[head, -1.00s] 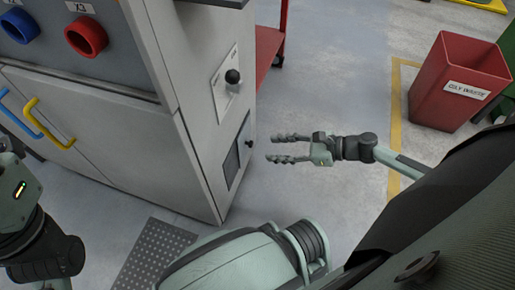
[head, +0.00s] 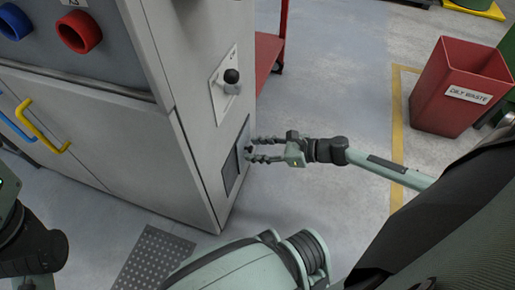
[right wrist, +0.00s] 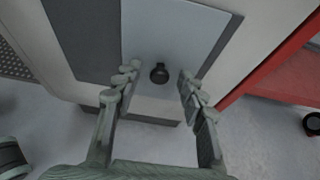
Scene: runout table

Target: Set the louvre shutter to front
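The louvre shutter appears to be the low dark-framed panel (head: 231,172) on the cabinet's side face. In the right wrist view its pale plate (right wrist: 170,38) lies beside a dark grey area (right wrist: 84,38). A small black knob (right wrist: 159,73) stands out from the pale plate. My right gripper (head: 249,150) is at this panel, its fingers pointing left towards the cabinet. In the right wrist view the gripper (right wrist: 158,82) is open, one finger on each side of the knob, with gaps visible. In the head view the fingers hide the knob.
Above the panel, a black ball-knobbed lever (head: 231,76) sits on a white plate. Blue and yellow handles (head: 42,128) and a red ring (head: 79,32) are on the cabinet front. A red cart (head: 268,52) stands behind; a red waste bin (head: 455,88) stands right. Floor between is clear.

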